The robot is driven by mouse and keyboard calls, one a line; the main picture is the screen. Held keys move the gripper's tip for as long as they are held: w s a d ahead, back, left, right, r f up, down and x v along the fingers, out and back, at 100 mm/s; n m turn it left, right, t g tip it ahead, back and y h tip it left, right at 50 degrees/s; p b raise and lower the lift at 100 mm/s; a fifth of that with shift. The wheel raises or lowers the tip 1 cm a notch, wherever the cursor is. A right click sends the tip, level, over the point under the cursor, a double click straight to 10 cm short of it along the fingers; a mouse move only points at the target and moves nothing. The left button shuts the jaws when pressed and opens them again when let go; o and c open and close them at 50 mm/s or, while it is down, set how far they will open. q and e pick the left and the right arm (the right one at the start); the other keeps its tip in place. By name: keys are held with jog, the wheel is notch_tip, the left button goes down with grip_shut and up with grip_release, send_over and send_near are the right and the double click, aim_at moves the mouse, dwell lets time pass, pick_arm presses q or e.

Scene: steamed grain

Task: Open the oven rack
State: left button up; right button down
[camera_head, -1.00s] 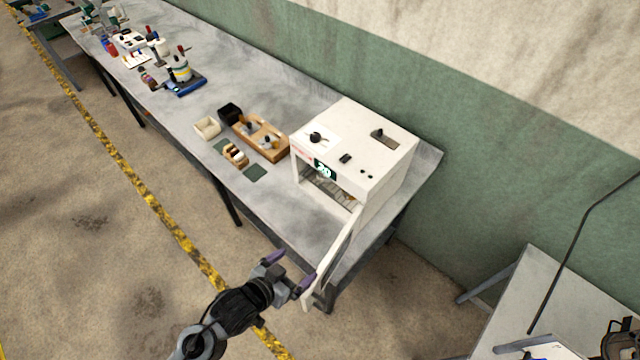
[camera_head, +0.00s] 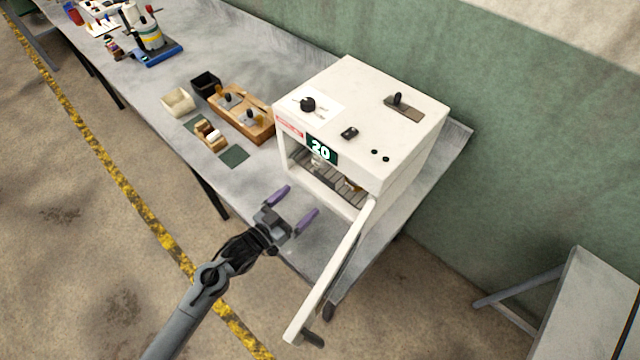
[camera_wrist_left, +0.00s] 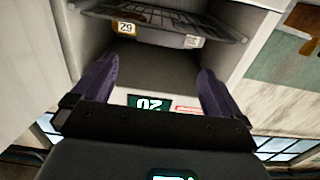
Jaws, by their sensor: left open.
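The white oven (camera_head: 360,120) stands on the long grey table, its front door (camera_head: 335,275) swung open to the right. A dark wire rack (camera_head: 345,186) sits inside the lit opening, with small items on it that are too small to make out. The fingers (camera_wrist_left: 152,85) are apart from the rack. My right gripper is not seen.
The open door stands close to the right of my left gripper. Left of the oven are a wooden tray (camera_head: 262,134), a tape dispenser (camera_head: 209,138), a cream box (camera_head: 178,102) and dark green pads. A second table (camera_head: 590,300) stands at lower right.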

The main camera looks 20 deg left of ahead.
aim_at(324, 179)
pick_arm(q)
jog(key=x, duration=0.8)
jog(key=shift+x, duration=0.9)
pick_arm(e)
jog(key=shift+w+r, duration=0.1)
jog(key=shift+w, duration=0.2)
pick_arm(q)
jog(key=shift+c, duration=0.2)
